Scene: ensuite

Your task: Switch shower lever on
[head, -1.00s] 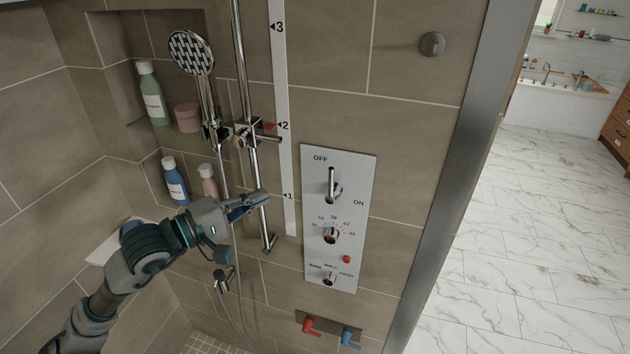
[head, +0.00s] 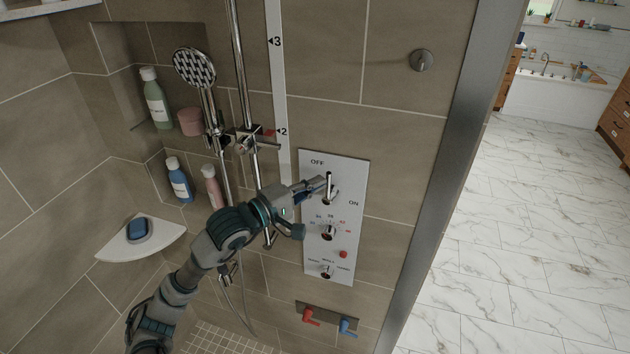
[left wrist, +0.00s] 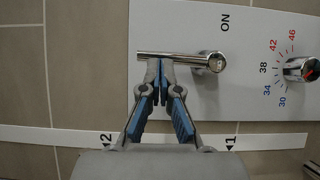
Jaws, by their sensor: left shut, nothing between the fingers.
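The chrome shower lever (head: 329,187) is on the upper part of a white control panel (head: 350,225), between the OFF and ON labels. In the head view the lever points up, toward OFF. In the left wrist view the lever (left wrist: 180,56) lies crosswise, with its pivot (left wrist: 213,61) at the right end. My left gripper (head: 318,186) is shut and empty, with its tips at the left side of the lever. In the left wrist view the fingertips (left wrist: 160,62) are right against or just short of the lever; I cannot tell whether they touch. My right gripper is not in view.
Below the lever are a temperature dial (head: 328,232), a red button (head: 343,254) and a selector knob (head: 327,271). Red (head: 309,316) and blue (head: 347,325) handles sit lower. The hand shower (head: 194,68) and its rail (head: 243,90) stand left of the panel.

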